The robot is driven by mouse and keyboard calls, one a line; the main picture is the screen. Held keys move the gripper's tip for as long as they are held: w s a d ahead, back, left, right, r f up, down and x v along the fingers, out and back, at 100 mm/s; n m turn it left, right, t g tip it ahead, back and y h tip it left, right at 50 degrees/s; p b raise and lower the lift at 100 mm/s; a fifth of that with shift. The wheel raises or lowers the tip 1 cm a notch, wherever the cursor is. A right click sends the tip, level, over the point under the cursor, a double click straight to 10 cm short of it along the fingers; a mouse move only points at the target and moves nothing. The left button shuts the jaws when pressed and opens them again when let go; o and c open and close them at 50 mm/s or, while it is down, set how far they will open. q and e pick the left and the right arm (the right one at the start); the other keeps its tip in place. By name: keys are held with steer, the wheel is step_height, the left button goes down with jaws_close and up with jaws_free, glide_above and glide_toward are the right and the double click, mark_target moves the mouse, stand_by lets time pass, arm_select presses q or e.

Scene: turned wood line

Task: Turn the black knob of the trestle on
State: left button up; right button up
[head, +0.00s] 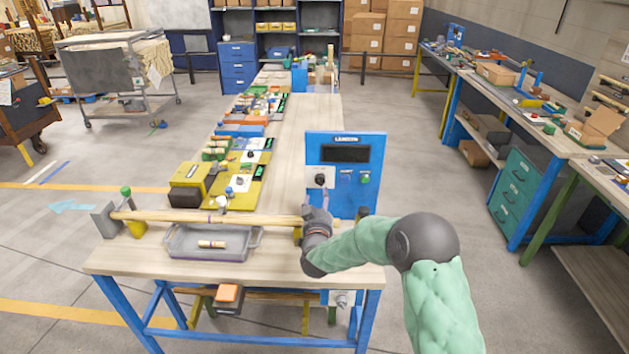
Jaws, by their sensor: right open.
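A blue upright panel (375,149) with a dark display stands on the wooden bench. A black knob (320,180) sits on a pale plate at the panel's lower left. Which way the knob points is too small to tell. My right gripper (318,200) is just below the knob in the picture, its fingers towards the panel. It is open and looks empty; whether it touches the knob or panel cannot be told. My left gripper is not in view.
A long wooden spindle (190,216) lies across the bench front behind a grey tray (212,242). Small green and dark buttons (365,178) sit right of the knob. Yellow and blue fixtures (225,180) line the bench's left side. A blue-legged workbench (500,110) stands right.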

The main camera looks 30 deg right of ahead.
mark_target(320, 183)
steer(key=b+x, duration=0.1)
steer(key=x, duration=0.8)
steer(key=shift+w+d, duration=0.1)
steer(key=shift+w, duration=0.1)
steer(key=shift+f, duration=0.1)
steer(key=c, duration=1.1)
